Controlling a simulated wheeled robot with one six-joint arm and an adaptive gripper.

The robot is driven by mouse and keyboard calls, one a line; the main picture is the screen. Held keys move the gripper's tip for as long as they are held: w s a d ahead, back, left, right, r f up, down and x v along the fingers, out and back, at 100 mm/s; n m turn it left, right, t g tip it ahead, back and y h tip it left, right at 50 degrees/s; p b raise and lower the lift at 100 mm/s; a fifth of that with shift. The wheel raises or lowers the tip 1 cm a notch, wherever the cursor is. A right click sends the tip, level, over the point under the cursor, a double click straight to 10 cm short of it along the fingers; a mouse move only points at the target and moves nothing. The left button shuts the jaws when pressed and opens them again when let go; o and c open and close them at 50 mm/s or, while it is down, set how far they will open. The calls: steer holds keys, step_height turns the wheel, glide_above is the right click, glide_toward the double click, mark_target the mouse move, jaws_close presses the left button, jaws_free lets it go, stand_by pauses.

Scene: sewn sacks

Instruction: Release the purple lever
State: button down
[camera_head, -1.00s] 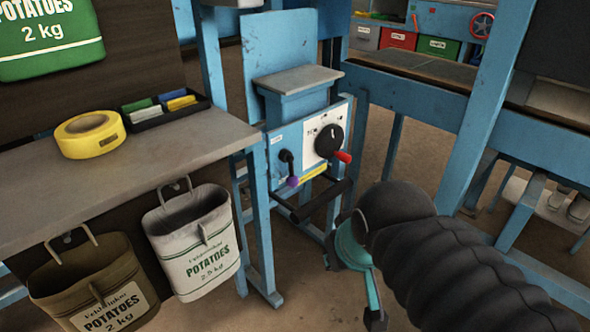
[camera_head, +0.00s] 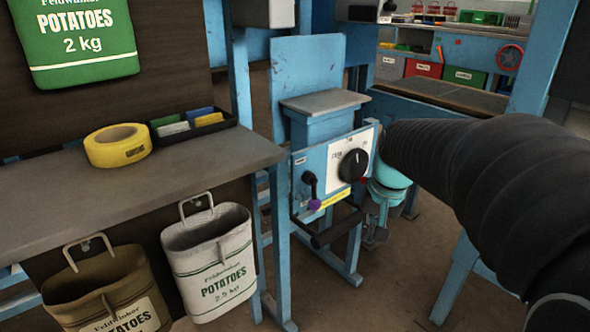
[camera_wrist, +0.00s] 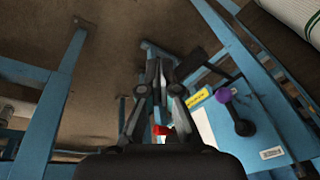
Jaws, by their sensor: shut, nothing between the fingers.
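The purple lever is a short black arm with a purple knob (camera_head: 314,204), low on the left of the blue machine's front panel (camera_head: 310,170). It hangs downward in the head view. In the wrist view the purple knob (camera_wrist: 223,95) lies to the right of my fingers.
A black dial (camera_head: 353,165) sits right of the lever; its red handle (camera_wrist: 162,130) shows between my fingers' linkages. A black bar (camera_head: 336,229) juts below the panel. A grey-topped table (camera_head: 150,180) with yellow tape (camera_head: 118,146) stands left. Potato sacks (camera_head: 212,262) hang from it.

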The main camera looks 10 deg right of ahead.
mark_target(313, 192)
steer(key=w+d+m+g+y+b, duration=0.1)
steer(key=w+d+m, duration=0.25)
steer(key=w, duration=0.45)
steer(key=w+d+m+y, duration=0.2)
steer(key=w+d+m, duration=0.15)
steer(key=w, duration=0.35)
step_height(313, 192, up, 8)
steer(key=w+a+m+y, duration=0.1)
steer(key=a+m, duration=0.1)
steer(key=m, duration=0.3)
steer(key=shift+w+a+f+g+y, duration=0.2)
steer(key=shift+w+a+g+y, duration=0.1)
steer(key=shift+y, duration=0.1)
steer(key=s+a+r+b+x, duration=0.1)
steer(key=b+x, duration=0.3)
steer(key=x, duration=0.8)
steer(key=shift+w+a+f, duration=0.3)
steer(key=shift+w+a, duration=0.05)
steer(key=shift+a, duration=0.6)
steer(key=shift+p, duration=0.5)
